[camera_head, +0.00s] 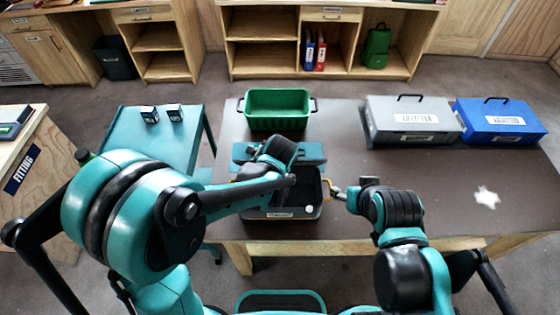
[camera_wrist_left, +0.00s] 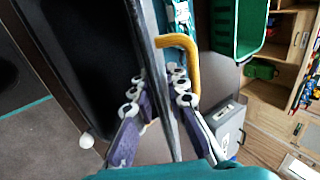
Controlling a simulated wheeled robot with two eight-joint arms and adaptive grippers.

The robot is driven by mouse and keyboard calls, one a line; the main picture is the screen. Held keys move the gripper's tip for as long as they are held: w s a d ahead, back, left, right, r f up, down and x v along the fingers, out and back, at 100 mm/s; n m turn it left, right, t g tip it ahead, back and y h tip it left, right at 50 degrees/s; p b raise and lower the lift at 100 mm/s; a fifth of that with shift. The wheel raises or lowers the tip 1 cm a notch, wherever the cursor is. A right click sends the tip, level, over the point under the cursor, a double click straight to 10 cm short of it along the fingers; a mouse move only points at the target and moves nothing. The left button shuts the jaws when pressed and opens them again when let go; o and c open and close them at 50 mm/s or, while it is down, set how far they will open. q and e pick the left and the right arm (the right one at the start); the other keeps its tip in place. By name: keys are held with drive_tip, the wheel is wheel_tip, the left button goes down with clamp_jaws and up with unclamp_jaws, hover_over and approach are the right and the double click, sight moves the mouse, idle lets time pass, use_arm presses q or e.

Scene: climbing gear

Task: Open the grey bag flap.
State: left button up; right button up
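The grey bag (camera_head: 282,214) stands on the table's near side, a label on its front and its dark inside showing from above. In the left wrist view, the dark inside (camera_wrist_left: 75,45) is left of a thin upright panel (camera_wrist_left: 157,70), apparently the flap. My left gripper (camera_wrist_left: 160,80), also in the head view (camera_head: 290,180), has a finger on each side of this panel. Contact on both faces is unclear. A yellow handle (camera_wrist_left: 178,42) is beyond the panel. My right gripper (camera_head: 338,190) is at the bag's right side by a yellow part (camera_head: 327,186); its grip is unclear.
A green crate (camera_head: 278,122) stands behind the bag, with a teal panel (camera_head: 312,152) between them. A grey case (camera_head: 405,138) and a blue case (camera_head: 500,133) are at the back right. The table's right front is clear except for a white patch (camera_head: 487,196).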

use_arm(q)
drive_tip(key=shift+w+f, duration=0.35)
drive_tip(key=shift+f, duration=0.25)
clamp_jaws()
